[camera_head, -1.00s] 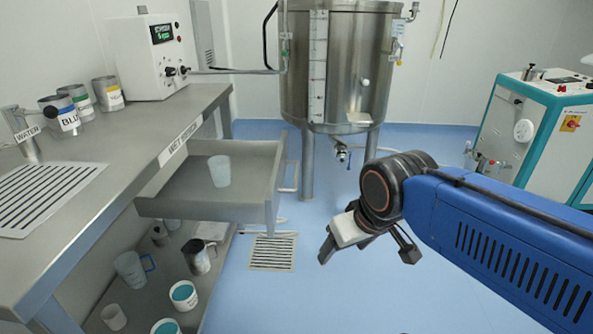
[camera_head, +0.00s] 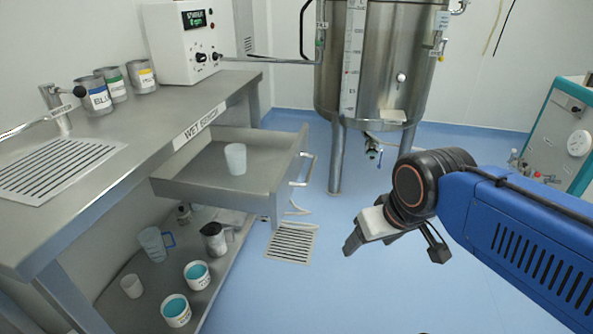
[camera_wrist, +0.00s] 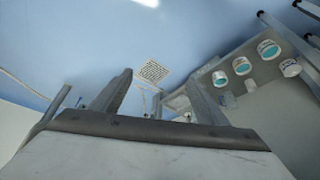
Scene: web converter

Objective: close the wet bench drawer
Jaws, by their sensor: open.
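The wet bench drawer (camera_head: 220,195) is pulled out from under the wet bench top (camera_head: 150,120) in the head view. A translucent white cup (camera_head: 236,158) stands upright inside it. The drawer's front carries a bar handle (camera_head: 304,170) on its right side. My gripper (camera_head: 397,250) is open and empty, to the right of the drawer and apart from the handle. In the wrist view both fingers (camera_wrist: 160,100) are spread with nothing between them.
A lower shelf (camera_head: 150,290) holds a blue-handled jug (camera_head: 153,244), a metal pitcher (camera_head: 214,238) and several tubs. A steel tank (camera_head: 380,70) stands behind on legs. A floor drain (camera_head: 292,243) lies in front of the drawer.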

